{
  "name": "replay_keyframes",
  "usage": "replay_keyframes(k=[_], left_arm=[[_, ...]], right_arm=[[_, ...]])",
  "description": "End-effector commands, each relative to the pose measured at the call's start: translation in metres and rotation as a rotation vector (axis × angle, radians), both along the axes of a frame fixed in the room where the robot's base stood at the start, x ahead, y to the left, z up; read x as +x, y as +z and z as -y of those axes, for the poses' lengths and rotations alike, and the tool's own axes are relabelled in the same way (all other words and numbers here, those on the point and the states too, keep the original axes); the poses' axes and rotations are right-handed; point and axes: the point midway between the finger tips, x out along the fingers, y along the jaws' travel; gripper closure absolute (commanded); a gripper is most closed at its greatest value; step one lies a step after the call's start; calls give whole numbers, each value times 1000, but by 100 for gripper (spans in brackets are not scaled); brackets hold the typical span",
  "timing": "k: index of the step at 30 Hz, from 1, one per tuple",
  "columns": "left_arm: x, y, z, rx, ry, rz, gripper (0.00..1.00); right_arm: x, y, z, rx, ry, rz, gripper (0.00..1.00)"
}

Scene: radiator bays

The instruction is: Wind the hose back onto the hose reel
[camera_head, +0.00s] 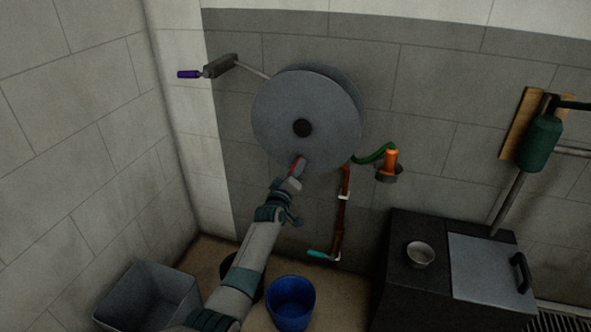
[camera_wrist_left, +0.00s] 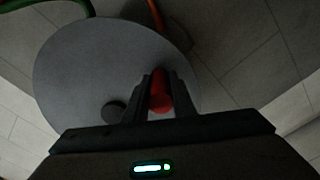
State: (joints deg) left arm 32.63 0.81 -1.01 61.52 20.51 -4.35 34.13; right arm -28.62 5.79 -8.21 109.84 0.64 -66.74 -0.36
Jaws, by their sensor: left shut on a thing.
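My left gripper (camera_head: 297,169) is at the disc's lower edge, shut on the reel's red crank handle (camera_head: 293,165). In the left wrist view, the fingers (camera_wrist_left: 159,82) stand either side of the red handle (camera_wrist_left: 161,98), in front of the disc (camera_wrist_left: 90,65). A short length of green hose (camera_head: 373,153) runs from the reel's right side to an orange nozzle (camera_head: 391,158) in a dark wall holder. The hose behind the disc is hidden. My right gripper is out of view.
A copper pipe (camera_head: 342,210) with a teal valve handle (camera_head: 318,254) runs below the reel. A grey bin (camera_head: 150,300) and blue bucket (camera_head: 291,303) stand on the floor. A dark cabinet (camera_head: 410,280) with a metal bowl (camera_head: 420,253) is at right.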

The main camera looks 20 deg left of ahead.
Motion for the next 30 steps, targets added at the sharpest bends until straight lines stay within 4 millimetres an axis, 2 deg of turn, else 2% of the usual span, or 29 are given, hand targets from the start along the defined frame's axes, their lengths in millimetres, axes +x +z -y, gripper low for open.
replay_keyframes(k=[3, 4, 6, 20, 26, 30], left_arm=[[0, -2, 1, 1, -1, -3, 100], [0, -2, 1, 1, -1, -3, 72], [0, -1, 0, 1, -1, -3, 58], [-4, -1, 0, 2, 0, -1, 58], [-19, -1, -1, 1, 0, -1, 58], [-37, 0, -1, 1, 0, -1, 58]], right_arm=[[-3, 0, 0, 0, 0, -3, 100], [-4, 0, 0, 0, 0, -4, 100], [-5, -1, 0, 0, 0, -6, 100], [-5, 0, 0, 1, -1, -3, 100], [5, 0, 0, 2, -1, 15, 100], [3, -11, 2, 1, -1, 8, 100]])
